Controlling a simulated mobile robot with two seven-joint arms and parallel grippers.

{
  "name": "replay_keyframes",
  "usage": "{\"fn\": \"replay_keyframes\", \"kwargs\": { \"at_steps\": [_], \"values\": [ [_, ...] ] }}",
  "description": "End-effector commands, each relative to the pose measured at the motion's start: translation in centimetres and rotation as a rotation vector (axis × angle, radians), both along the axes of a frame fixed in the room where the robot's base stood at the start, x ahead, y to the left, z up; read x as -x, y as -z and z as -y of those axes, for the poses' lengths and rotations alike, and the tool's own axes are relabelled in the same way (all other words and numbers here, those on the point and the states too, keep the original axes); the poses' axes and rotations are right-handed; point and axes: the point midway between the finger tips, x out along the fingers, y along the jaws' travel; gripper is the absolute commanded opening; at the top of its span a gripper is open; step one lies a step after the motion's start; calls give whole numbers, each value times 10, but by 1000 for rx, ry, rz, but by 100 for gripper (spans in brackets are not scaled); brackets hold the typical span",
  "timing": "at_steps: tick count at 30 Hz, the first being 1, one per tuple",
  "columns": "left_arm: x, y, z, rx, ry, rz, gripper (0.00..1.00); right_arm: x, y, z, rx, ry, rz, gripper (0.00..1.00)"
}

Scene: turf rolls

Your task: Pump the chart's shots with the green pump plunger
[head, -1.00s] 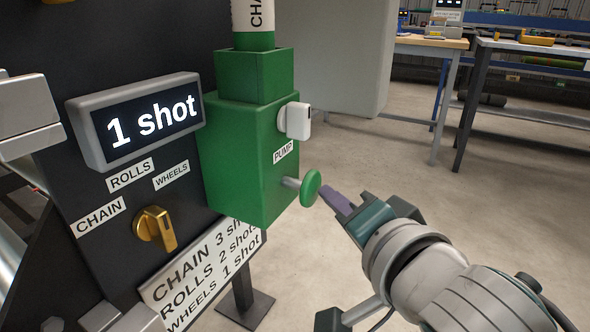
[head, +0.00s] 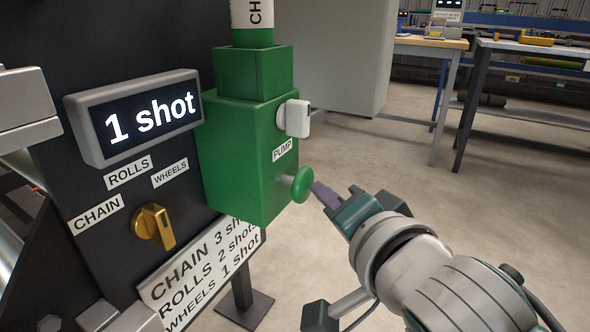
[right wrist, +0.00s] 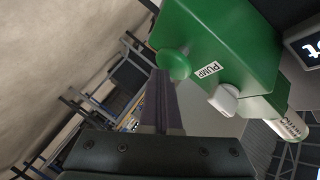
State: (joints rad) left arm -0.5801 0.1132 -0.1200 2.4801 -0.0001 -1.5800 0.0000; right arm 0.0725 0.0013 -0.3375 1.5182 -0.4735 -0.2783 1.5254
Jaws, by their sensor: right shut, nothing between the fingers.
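The green pump plunger (head: 302,184) is a round knob on a short rod at the lower right of the green pump box (head: 245,160). My right gripper (head: 318,190) is shut and empty. Its fingertips point at the knob's face and appear to touch it. The right wrist view also shows the knob (right wrist: 173,64) at the tip of the fingers. The display (head: 140,117) reads "1 shot". The chart (head: 205,275) lists CHAIN 3, ROLLS 2 and WHEELS 1 shot, its right end partly hidden by the box.
A gold selector knob (head: 154,227) sits among the labels CHAIN, ROLLS and WHEELS on the dark panel. A white part (head: 294,118) juts from the pump box above the plunger. Tables (head: 430,45) stand at the back right. The floor right of the pump is open.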

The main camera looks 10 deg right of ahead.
Motion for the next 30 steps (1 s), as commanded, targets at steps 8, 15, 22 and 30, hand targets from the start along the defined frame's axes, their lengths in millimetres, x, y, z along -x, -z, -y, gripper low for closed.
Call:
{"fn": "replay_keyframes", "kwargs": {
  "at_steps": [8,15,22,30],
  "values": [
    [0,2,0,-1,1,0,0,-2,1,-4,-3,-1,-1,0],
    [0,3,-2,-7,4,0,0,-3,0,-7,-2,-2,-1,0],
    [0,4,-3,-11,7,1,0,-5,0,-9,-3,-2,0,0],
    [0,5,-3,-11,7,0,0,-6,0,-10,-3,-4,0,0]
  ]
}}
